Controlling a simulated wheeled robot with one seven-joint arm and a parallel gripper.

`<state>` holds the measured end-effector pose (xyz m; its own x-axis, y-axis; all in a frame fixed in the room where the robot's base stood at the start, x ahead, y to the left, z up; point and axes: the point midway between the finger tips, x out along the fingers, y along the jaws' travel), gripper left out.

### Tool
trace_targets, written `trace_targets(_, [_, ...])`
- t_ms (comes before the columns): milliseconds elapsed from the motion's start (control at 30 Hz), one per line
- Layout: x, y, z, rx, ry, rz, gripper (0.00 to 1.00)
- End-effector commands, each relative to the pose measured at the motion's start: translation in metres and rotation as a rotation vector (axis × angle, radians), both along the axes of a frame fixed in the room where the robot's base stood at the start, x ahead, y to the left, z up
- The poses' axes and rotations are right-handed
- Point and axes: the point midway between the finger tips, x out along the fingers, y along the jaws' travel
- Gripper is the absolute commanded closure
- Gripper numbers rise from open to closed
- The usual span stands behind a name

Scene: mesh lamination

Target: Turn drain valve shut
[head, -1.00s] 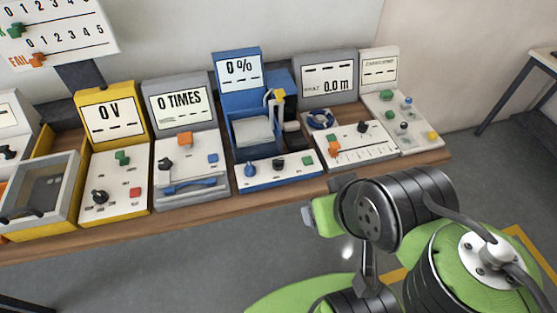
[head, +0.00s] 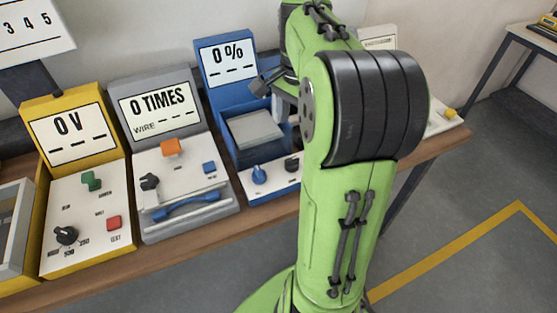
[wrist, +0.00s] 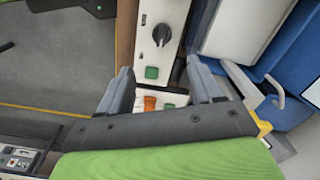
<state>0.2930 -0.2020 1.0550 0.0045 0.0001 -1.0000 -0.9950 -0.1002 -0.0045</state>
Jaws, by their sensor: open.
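The blue station (head: 228,103) with the "0 %" display has a tray and a front panel. A blue knob (head: 259,174) and a black knob (head: 291,164) show on that panel. The labels are too small to read, so I cannot tell which control is the drain valve. In the wrist view, my gripper (wrist: 160,77) is open and empty above the panel. The black knob (wrist: 162,35) and a green button (wrist: 152,72) show beyond and between the fingers. In the head view my arm hides most of the gripper and the panel's right end.
A grey station (head: 160,105) reading "0 TIMES" and a yellow station (head: 72,125) reading "0 V" stand to the left. An orange control (wrist: 150,103) lies between the fingers in the wrist view. The floor in front of the bench is clear.

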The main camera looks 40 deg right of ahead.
Motion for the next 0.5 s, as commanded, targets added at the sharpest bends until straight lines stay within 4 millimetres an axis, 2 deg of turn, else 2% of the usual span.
trace_targets(33, [0.0, 0.001, -0.018, 0.004, 0.004, 0.002, 0.35])
trace_targets(200, [0.0, 0.001, -0.063, 0.004, 0.004, 0.004, 0.35])
trace_targets(400, [0.0, 0.001, -0.11, 0.003, 0.003, 0.005, 0.35])
trace_targets(500, [0.001, 0.001, -0.126, 0.002, 0.002, 0.005, 0.35])
